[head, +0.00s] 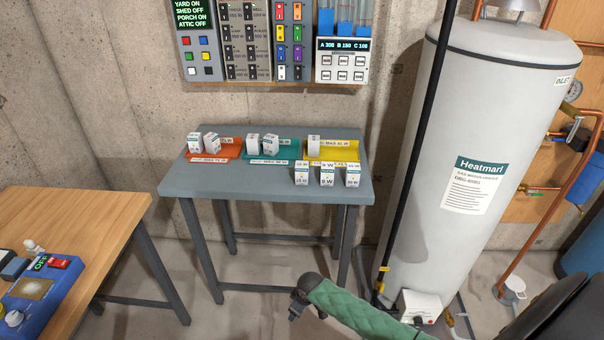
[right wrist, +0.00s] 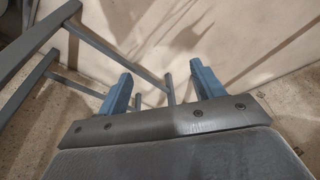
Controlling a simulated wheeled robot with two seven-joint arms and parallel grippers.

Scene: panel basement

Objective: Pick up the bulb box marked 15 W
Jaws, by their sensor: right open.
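Three small white bulb boxes stand in a row at the front right of the grey table: a left one (head: 302,174), a middle one (head: 327,174) that seems to read 9 W, and a right one (head: 353,175). The outer two labels are too small to read surely, so I cannot tell which is marked 15 W. My right gripper (head: 296,306) is low in front of the table, below its top and apart from the boxes. In the right wrist view its blue fingers (right wrist: 163,86) are spread and empty. My left gripper is not in view.
The grey table (head: 240,186) bears red (head: 230,155), teal (head: 288,158) and yellow (head: 340,152) trays with more white boxes. A black pole (head: 408,140) and the water heater (head: 480,120) stand right of it. A wooden table (head: 75,215) is at left. The grey table's front left is clear.

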